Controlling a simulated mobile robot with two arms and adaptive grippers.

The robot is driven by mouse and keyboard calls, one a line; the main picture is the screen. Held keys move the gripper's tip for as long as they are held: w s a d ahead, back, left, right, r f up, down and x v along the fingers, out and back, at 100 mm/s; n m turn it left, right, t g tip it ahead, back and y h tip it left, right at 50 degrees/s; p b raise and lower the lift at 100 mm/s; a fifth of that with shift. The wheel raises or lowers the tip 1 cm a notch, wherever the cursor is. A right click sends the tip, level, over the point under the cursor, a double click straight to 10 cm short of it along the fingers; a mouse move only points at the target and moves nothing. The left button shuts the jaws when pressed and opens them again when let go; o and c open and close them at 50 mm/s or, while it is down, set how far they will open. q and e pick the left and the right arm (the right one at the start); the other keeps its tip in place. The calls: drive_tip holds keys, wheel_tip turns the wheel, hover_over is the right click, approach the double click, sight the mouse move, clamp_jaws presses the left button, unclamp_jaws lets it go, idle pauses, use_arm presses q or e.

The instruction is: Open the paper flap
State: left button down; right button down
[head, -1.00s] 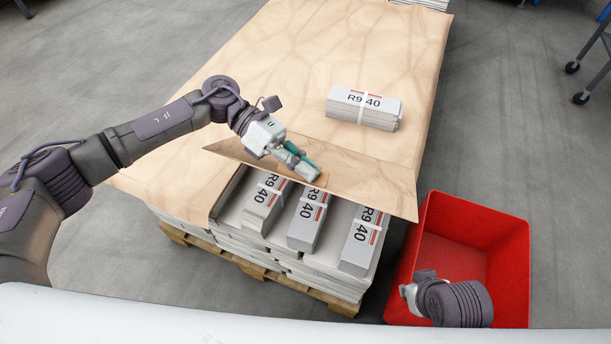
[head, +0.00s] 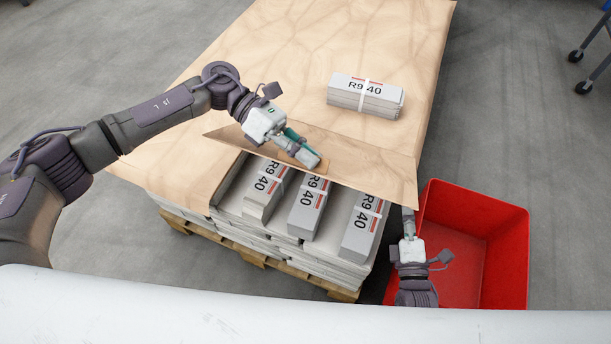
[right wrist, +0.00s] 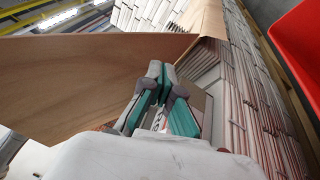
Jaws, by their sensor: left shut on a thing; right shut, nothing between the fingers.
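The brown paper flap (head: 375,184) is folded back along the near side of the stack, with its front edge raised above the newspaper bundles. It also shows in the right wrist view (right wrist: 75,75). My left gripper (head: 312,158) is shut on the flap near the middle of its front edge. My right gripper (head: 407,214) is shut and empty at the flap's right corner, beside the stack; its fingers also show in the right wrist view (right wrist: 162,72). I cannot tell whether it touches the paper.
Bundles marked R9 40 (head: 309,203) lie uncovered under the flap, on a pallet (head: 240,252). Another bundle (head: 365,96) lies on top of the brown paper (head: 300,60). A red bin (head: 490,280) stands right of the stack, close to my right arm.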

use_arm(q)
drive_tip(key=shift+w, duration=0.1)
use_arm(e)
drive_tip(key=s+a+r+n+t+y, duration=0.55)
drive_tip(key=a+r+n+y, duration=0.2)
drive_tip(key=a, duration=0.45)
drive_tip(key=s+a+f+n+g+y, duration=0.3)
drive_tip(key=a+f+n+g+y, duration=0.3)
drive_tip(key=y, duration=0.3)
drive_tip(key=d+r+x, duration=0.1)
drive_tip(key=x, duration=1.2)
drive_tip(key=shift+w+d+r, duration=0.2)
drive_tip(key=shift+w+r, duration=0.05)
drive_tip(key=shift+w, duration=0.1)
